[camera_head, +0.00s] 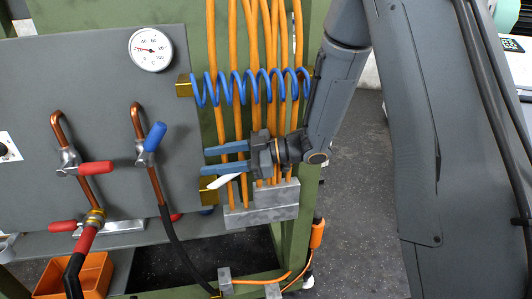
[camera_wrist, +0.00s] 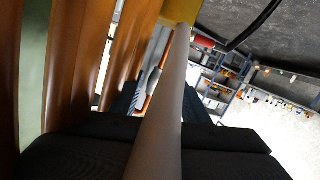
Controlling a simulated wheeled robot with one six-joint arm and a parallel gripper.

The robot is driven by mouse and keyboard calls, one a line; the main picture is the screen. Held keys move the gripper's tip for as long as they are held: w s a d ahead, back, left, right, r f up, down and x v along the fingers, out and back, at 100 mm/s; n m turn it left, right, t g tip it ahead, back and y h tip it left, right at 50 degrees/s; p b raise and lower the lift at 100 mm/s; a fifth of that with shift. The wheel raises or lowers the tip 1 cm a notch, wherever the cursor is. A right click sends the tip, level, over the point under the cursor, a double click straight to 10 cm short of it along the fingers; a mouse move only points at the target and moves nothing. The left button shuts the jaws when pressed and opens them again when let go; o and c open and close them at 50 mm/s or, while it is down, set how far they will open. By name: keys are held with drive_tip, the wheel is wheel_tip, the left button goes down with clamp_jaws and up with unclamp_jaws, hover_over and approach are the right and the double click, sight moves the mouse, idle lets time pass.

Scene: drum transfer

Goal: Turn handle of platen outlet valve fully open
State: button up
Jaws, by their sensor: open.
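Several valves sit on the grey panel in the head view: one with a red handle (camera_head: 96,168) pointing right, and one with a blue handle (camera_head: 155,136) tilted up. Another red handle (camera_head: 63,227) is at the lower left. No label tells which is the platen outlet valve. My gripper (camera_head: 204,161) has its two blue fingers apart, pointing left in front of the orange hoses, right of the blue handle and apart from it. A white pointed piece (camera_head: 225,181) shows just below the fingers; I cannot tell what it belongs to. In the wrist view a pale rod (camera_wrist: 160,110) crosses the middle.
Orange hoses (camera_head: 238,110) run vertically behind my gripper, with a blue coiled hose (camera_head: 250,88) above it. A round gauge (camera_head: 151,49) is at the upper left. A grey block (camera_head: 262,208) and green frame (camera_head: 305,215) lie below and right. An orange bin (camera_head: 95,272) stands lower left.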

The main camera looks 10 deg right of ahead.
drive_tip(key=w+d+f+m+t+h, duration=0.2)
drive_tip(key=w+d+m+t+h, duration=0.1)
drive_tip(key=w+d+m+h, duration=0.1)
drive_tip(key=w+d+f+m+t+h, duration=0.1)
drive_tip(key=w+d+m+t+h, duration=0.2)
drive_tip(key=d+h, duration=0.3)
drive_tip(key=shift+w+d+f+m+t, duration=0.45)
drive_tip(key=shift+d+m, duration=0.35)
drive_tip(key=shift+d, duration=0.9)
